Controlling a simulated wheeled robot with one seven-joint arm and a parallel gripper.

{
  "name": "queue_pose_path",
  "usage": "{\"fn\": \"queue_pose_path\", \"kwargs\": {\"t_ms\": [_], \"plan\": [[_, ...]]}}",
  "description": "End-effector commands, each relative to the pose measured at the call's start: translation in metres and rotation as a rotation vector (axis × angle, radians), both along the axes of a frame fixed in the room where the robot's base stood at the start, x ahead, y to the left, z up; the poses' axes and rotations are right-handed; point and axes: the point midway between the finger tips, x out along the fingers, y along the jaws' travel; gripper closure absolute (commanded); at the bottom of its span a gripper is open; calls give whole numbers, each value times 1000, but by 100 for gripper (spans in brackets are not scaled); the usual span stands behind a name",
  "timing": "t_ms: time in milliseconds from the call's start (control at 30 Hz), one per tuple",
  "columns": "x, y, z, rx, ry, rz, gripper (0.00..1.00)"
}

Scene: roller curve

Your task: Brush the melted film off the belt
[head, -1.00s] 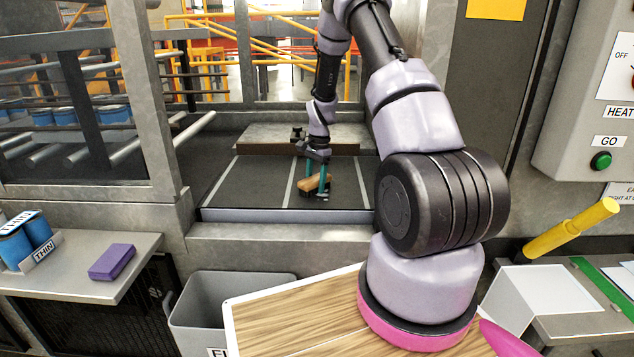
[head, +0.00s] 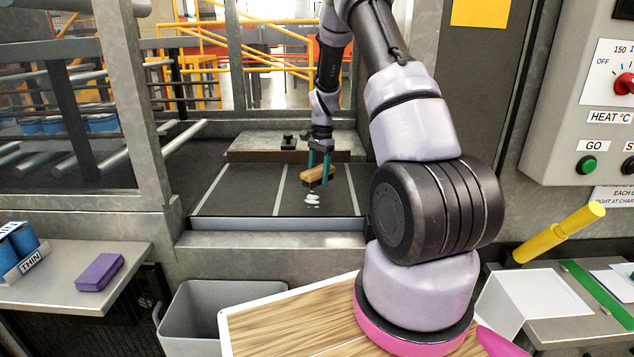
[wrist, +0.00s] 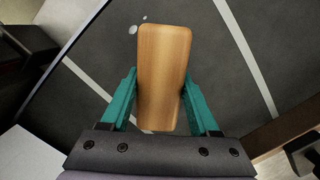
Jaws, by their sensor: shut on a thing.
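My gripper (head: 319,164) is shut on the brown wooden back of a brush (head: 317,175), with one teal finger on each side of it. In the wrist view the brush (wrist: 165,75) fills the space between the fingers, and its underside is hidden. The dark belt (head: 247,192) has pale lines across it. White patches of film (head: 312,198) lie on the belt just below the brush in the head view. A few white specks of film (wrist: 133,29) also show beside the brush in the wrist view. I cannot tell whether the bristles touch the belt.
A grey metal ledge (head: 270,240) runs along the belt's front, and a post (head: 140,100) stands at its left. A grey bin (head: 185,310) is below. A purple block (head: 99,272) lies on the left shelf. A yellow handle (head: 560,232) and control box (head: 575,120) are at right.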

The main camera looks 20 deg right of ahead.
Motion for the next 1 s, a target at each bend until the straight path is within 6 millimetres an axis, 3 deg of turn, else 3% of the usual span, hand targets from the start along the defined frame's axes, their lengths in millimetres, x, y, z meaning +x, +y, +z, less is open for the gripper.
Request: {"fn": "queue_pose_path", "kwargs": {"t_ms": [400,1000], "plan": [[-4,-4,32,0,0,0,100],[-6,0,30,-2,0,43,100]]}}
